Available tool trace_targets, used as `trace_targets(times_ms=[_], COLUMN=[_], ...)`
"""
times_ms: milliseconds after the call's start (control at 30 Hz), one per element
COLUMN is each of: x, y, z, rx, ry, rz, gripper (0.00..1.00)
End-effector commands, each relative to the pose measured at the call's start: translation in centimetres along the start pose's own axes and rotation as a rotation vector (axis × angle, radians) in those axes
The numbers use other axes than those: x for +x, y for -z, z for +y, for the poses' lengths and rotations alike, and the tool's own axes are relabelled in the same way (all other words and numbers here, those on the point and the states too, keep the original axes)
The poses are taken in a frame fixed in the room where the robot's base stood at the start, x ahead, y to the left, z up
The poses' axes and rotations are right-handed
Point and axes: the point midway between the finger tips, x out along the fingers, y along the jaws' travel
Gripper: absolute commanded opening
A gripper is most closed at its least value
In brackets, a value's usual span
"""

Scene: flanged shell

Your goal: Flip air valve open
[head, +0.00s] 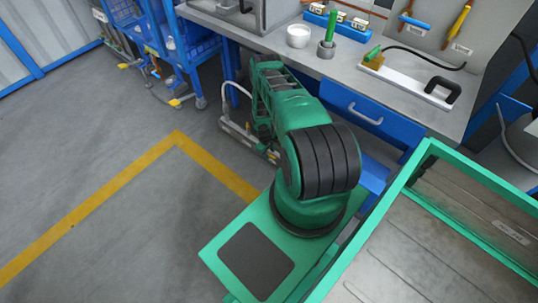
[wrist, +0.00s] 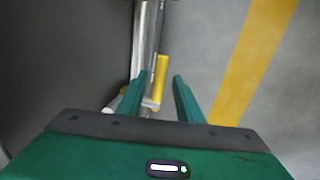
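A yellow lever (wrist: 161,78), which looks like the air valve's handle, shows in the wrist view beside a shiny metal pipe (wrist: 146,40). A pale fitting sits at the lever's lower end, partly hidden by the left finger. My gripper (wrist: 161,77) is open, with its two green fingers on either side of the lever in the picture. Gaps show between the lever and both fingers. I cannot tell how deep the lever lies between them. In the head view my arm hides the gripper and most of this spot.
A grey workbench (head: 400,85) with blue drawers stands beyond my arm. Blue racks (head: 190,45) with other yellow-handled fittings (head: 175,102) stand at upper left. A dark surface (wrist: 60,60) fills the wrist view's left side. Open floor (head: 70,150) with a yellow line lies left.

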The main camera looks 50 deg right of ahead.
Motion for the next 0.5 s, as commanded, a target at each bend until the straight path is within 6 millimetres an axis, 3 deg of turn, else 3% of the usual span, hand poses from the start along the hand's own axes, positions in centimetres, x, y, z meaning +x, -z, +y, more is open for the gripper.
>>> trace_targets(times_ms=[467,500], x=[1.10,1.09], y=[-0.05,-0.04], z=[0.00,0.00], rx=[0.000,0.000], ry=[0.000,0.000], rz=[0.000,0.000], gripper=[0.33,0.28])
